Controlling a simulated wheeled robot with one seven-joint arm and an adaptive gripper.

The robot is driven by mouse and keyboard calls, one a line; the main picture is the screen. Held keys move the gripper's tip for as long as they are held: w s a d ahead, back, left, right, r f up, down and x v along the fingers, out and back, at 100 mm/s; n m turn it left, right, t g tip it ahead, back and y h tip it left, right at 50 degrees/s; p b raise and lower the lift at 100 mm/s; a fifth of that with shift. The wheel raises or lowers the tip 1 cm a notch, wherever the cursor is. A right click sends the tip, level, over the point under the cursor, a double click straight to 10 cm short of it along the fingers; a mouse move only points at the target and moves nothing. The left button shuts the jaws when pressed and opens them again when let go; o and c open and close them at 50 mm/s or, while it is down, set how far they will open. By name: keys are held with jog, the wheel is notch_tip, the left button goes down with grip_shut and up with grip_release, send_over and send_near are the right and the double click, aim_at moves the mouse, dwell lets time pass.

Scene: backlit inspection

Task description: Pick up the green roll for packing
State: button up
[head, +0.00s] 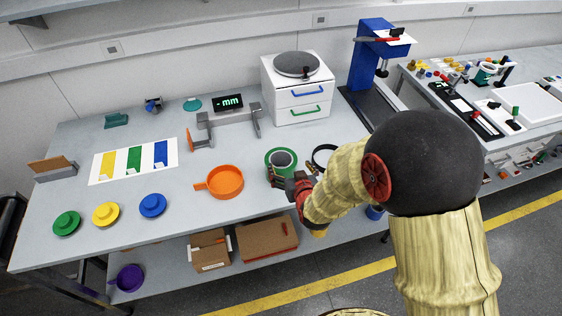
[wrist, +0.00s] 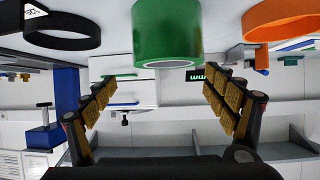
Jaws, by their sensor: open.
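The green roll (head: 270,158) stands on the grey workbench (head: 235,150), right of the orange pan-shaped holder (head: 224,182). My gripper (head: 285,182) is at the near side of the roll and covers part of it in the head view. In the wrist view, which looks upside down, the green roll (wrist: 167,35) is large at the top centre. The two fingers of my gripper (wrist: 160,92) are spread wide, with the roll ahead of the gap between them. Nothing is held. Contact is not visible.
A black ring (head: 323,157) lies close right of the roll, partly behind my arm. A white drawer unit (head: 298,92) stands behind. Yellow, blue and green round pieces (head: 106,213) sit at the left front. The bench's left middle has some clear room.

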aim_at(278, 154)
jog(key=o, duration=0.3)
jog(key=shift+a+f+t, duration=0.3)
jog(key=shift+a+f, duration=0.25)
jog(key=shift+f, duration=0.35)
jog(key=x, duration=0.7)
jog(key=shift+w+a+r+b, duration=0.2)
jog(key=shift+w+a+b, duration=0.05)
jog(key=shift+b, duration=0.15)
jog(key=c, duration=1.7)
jog(key=shift+w+r, duration=0.1)
jog(key=shift+r, duration=0.05)
jog(key=shift+c, duration=0.2)
jog(key=shift+r, duration=0.1)
